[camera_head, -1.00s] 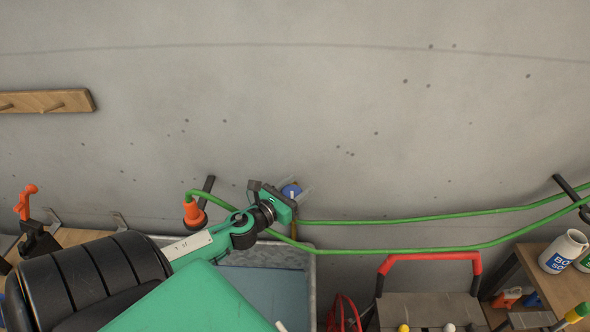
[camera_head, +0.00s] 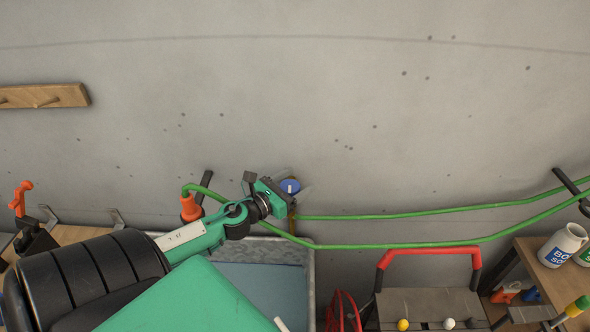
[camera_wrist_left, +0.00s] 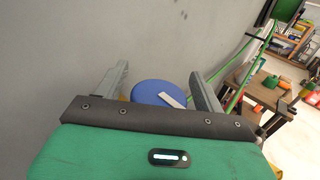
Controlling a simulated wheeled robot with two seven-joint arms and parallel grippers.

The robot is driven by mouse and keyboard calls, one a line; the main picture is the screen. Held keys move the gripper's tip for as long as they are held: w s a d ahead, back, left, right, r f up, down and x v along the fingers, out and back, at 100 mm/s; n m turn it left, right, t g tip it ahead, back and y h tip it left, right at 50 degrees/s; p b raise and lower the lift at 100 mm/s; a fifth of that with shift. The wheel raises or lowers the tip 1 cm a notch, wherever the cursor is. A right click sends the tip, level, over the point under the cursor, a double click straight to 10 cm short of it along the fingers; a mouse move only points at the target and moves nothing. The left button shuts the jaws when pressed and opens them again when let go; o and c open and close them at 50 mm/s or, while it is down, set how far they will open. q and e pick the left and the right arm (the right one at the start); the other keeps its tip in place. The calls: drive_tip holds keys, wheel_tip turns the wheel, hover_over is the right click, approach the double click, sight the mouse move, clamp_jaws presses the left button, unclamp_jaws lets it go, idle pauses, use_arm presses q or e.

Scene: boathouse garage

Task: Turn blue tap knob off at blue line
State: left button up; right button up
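The blue tap knob (camera_head: 290,186) is a round disc on the wall above a basin. It also shows in the left wrist view (camera_wrist_left: 150,91), with a pale bar on its face slanting down to the right. My left gripper (camera_head: 292,188) is at the knob. Its two fingers are spread wide in the left wrist view (camera_wrist_left: 158,80), one on each side of the knob, with gaps beside it; I cannot tell whether either touches. In the head view the gripper partly hides the tap. I cannot make out a blue line. My right gripper is not in view.
A green hose (camera_head: 420,214) runs along the wall to the right of the tap. An orange hose end (camera_head: 191,208) hangs left of it. A grey basin (camera_head: 312,285) stands below, beside a toolbox with a red handle (camera_head: 430,251). The wall above is clear.

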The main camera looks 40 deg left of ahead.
use_arm(q)
drive_tip(key=shift+s, duration=0.15)
drive_tip(key=shift+s+f+b, duration=0.15)
drive_tip(key=shift+s+b, duration=0.3)
drive_tip(key=shift+s, duration=0.1)
drive_tip(key=s+a+b, duration=0.1)
drive_tip(key=s+b, duration=0.4)
drive_tip(key=s, duration=0.7)
drive_tip(key=shift+s+a+r, duration=0.2)
